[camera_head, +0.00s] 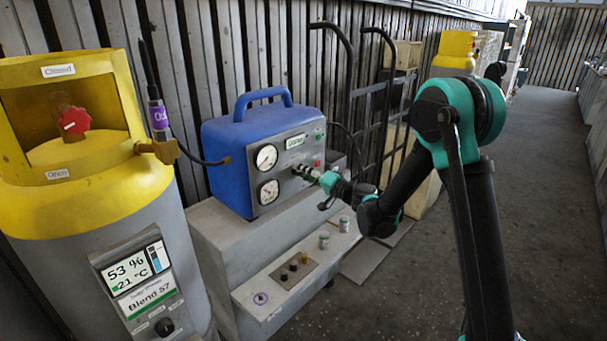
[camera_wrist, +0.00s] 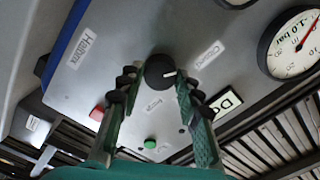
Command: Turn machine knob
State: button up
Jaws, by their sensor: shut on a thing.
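The blue machine (camera_head: 228,160) with a grey front panel stands on a grey cabinet. Its black round knob (camera_wrist: 158,70) shows in the wrist view, with a white mark pointing right, towards one of several labels around it. My gripper (camera_head: 308,173) reaches the panel from the right in the head view. In the wrist view its two green and black fingers lie on either side of the knob and are shut on it. The knob is hidden behind my gripper in the head view.
Two dial gauges (camera_head: 266,157) are left of my gripper. A red button (camera_wrist: 97,113) and a green button (camera_wrist: 150,143) sit on the panel near my fingers. A yellow-topped gas cylinder (camera_head: 75,190) stands at the left, a hand truck (camera_head: 352,90) behind. The right floor is clear.

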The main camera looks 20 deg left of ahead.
dwell(0.4)
jog(key=o, duration=1.1)
jog(key=shift+o, duration=0.2)
jog(key=shift+d, duration=0.15)
jog(key=v, duration=1.1)
jog(key=shift+d, duration=0.4)
jog(key=shift+s, duration=0.1)
jog(key=s+d+f+h, duration=0.3)
jog(key=s+d+h, duration=0.1)
jog(key=d, duration=0.6)
jog(key=s+d+f+g+h, duration=0.1)
jog(key=s+d+f+h, duration=0.2)
jog(key=d, duration=0.7)
jog(key=s+h, duration=0.2)
jog(key=s, duration=0.2)
jog(key=shift+d+f+n, duration=0.25)
jog(key=shift+d+n, duration=0.05)
jog(key=shift+n, duration=0.1)
jog(key=s+d+f+h, duration=0.2)
jog(key=s+d, duration=0.2)
jog(key=d, duration=0.2)
jog(key=s+d+f+m+g+h, duration=0.1)
jog(key=s+d+f+h, duration=0.1)
jog(key=d, duration=0.5)
jog(key=s+d+f+m+h, duration=0.1)
jog(key=s+d+h, duration=0.2)
jog(key=s+d, duration=0.3)
jog(key=shift+s+d+f+g+h, duration=0.2)
jog(key=shift+s+f+g+h, duration=0.1)
jog(key=shift+s+f+g, duration=0.15)
